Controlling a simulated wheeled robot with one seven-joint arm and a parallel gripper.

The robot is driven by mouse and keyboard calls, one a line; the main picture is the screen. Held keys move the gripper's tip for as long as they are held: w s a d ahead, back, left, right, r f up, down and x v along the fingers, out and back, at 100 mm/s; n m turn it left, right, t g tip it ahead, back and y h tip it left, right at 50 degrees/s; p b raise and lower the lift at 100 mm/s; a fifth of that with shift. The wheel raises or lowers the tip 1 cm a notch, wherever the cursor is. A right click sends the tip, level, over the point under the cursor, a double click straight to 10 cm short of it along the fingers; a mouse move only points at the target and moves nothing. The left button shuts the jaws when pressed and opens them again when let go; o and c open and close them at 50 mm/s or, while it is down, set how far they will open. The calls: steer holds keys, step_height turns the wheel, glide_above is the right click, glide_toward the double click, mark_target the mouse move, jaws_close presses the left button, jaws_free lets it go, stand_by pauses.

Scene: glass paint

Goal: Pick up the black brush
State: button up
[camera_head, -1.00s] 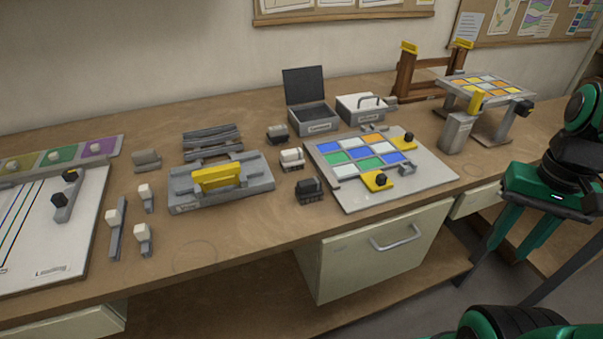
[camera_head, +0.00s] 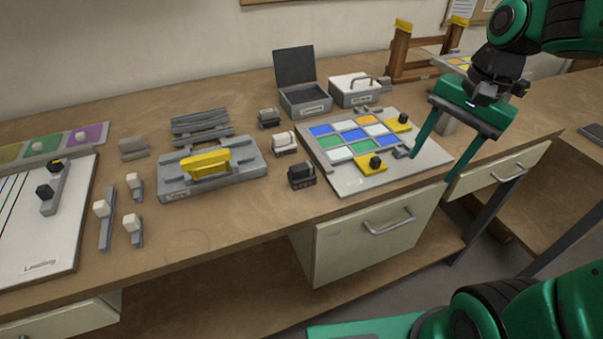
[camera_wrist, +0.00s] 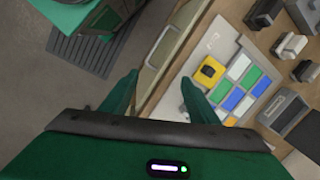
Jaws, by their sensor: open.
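A small black block-shaped piece (camera_head: 301,174), which looks like the black brush, rests on the bench left of the colored glass panel (camera_head: 342,184). It also shows at the top of the wrist view (camera_wrist: 263,13). A similar white piece (camera_head: 284,143) and a dark grey one (camera_head: 269,118) stand behind it in a row. My gripper (camera_head: 430,170) is open and empty, above the bench's front edge at the panel's right side. In the wrist view my gripper (camera_wrist: 159,82) has its fingers wide apart, with the bench edge between them. The black piece is well beyond the fingers.
Yellow pieces with black knobs (camera_head: 370,166) sit on the panel. A grey stand with a yellow handle (camera_head: 207,164) is left of the black piece. An open box (camera_head: 305,101) and a lidded box (camera_head: 353,91) stand behind. Bare bench lies in front of the black piece.

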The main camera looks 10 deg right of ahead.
steer(key=w+a+r+m+y, duration=0.1)
steer(key=w+a+r+m, duration=0.1)
steer(key=w+a, duration=0.6)
steer(key=m+g+y, duration=0.1)
steer(key=m+g, duration=0.1)
steer(key=m, duration=0.1)
glide_toward(302, 166)
steer(key=x, duration=1)
steer(key=shift+f, duration=0.25)
steer(key=c, duration=1.1)
